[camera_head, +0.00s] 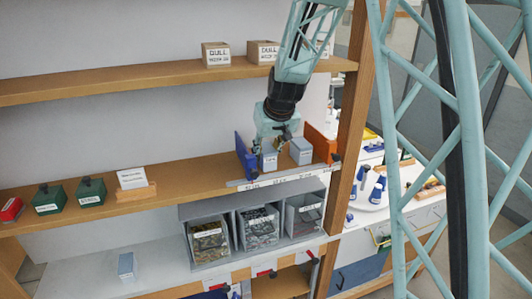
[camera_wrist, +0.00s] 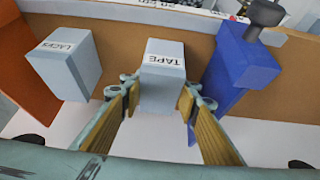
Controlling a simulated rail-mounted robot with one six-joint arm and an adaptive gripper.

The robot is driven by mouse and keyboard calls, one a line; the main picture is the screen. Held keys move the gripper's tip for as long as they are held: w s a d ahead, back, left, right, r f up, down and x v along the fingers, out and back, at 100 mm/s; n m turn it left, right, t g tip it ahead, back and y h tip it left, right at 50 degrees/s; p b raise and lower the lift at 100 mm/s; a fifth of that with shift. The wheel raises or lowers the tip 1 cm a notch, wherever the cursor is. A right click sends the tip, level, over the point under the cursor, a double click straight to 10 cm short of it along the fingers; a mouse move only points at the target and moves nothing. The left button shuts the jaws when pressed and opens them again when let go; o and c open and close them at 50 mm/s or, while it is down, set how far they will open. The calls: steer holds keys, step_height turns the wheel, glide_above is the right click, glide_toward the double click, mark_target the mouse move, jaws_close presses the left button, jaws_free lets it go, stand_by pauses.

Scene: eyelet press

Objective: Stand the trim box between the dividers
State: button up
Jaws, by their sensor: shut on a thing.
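My gripper (camera_head: 270,148) is at the middle shelf, between the blue divider (camera_head: 246,156) and the orange divider (camera_head: 320,145). In the wrist view my gripper (camera_wrist: 157,95) is shut on a pale grey-blue box labelled TAPE (camera_wrist: 163,72), one finger on each side. This box also shows in the head view (camera_head: 270,162), partly hidden by the gripper. It looks upright; I cannot tell whether its base touches the shelf. A similar box labelled LACES (camera_wrist: 65,65) stands beside the orange divider (camera_wrist: 25,60). The blue divider (camera_wrist: 240,65) is on the other side. No label reading trim is legible.
Another pale box (camera_head: 126,266) stands on the white lower surface, its label unreadable. Grey bins (camera_head: 257,228) with small parts sit below the dividers. Green boxes (camera_head: 90,190) and a white box (camera_head: 131,178) stand left on the middle shelf. A wooden post (camera_head: 352,120) is close on the right.

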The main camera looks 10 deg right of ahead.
steer(key=shift+f, duration=0.15)
steer(key=o, duration=0.9)
steer(key=shift+r, duration=0.2)
steer(key=shift+r, duration=0.15)
steer(key=b+v, duration=0.1)
steer(key=v, duration=1)
steer(key=shift+s+r, duration=0.2)
steer(key=shift+r, duration=0.05)
steer(key=shift+s+r, duration=0.1)
steer(key=shift+s, duration=0.05)
stand_by(0.5)
